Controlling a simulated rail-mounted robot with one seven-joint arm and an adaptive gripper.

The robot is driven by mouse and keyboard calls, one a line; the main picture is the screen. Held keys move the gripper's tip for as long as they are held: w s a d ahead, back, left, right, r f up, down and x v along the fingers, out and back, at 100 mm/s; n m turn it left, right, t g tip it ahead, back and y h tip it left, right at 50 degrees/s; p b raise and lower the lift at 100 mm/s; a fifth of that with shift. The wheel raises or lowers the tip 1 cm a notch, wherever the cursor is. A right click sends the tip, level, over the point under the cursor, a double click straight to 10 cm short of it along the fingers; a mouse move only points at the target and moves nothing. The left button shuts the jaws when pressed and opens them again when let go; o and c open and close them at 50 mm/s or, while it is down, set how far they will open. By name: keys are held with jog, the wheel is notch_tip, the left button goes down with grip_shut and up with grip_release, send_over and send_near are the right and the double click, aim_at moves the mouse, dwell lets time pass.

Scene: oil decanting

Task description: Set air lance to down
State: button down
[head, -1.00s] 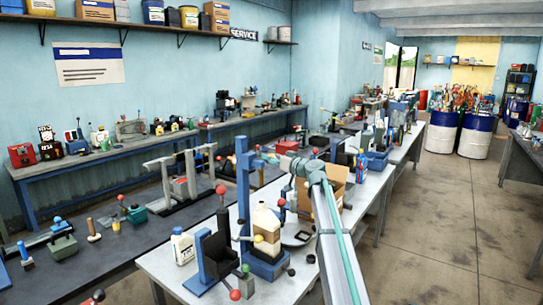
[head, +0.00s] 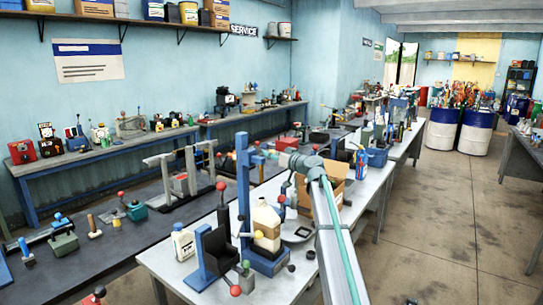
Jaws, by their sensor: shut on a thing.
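A blue stand with a tall post (head: 243,185) is on the near light-grey bench. A cream jug (head: 266,228) sits on its blue base. Red-knobbed lever (head: 281,198) stands just right of the post. My gripper (head: 287,188) is small and dark at the end of my arm, beside this red knob. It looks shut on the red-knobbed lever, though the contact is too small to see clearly. I cannot tell which part is the air lance.
An open cardboard box (head: 337,187) stands just behind my arm. A white bottle (head: 183,243) and a black holder on a blue base (head: 212,252) stand at the left of the bench. A round dish (head: 298,231) lies right of the jug. The aisle floor at right is clear.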

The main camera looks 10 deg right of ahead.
notch_tip(320, 180, down, 9)
jog(key=b, duration=1)
jog(key=shift+b, duration=0.35)
jog(key=shift+r, duration=0.1)
jog(key=c, duration=0.7)
grip_release()
jog(key=v, duration=1.2)
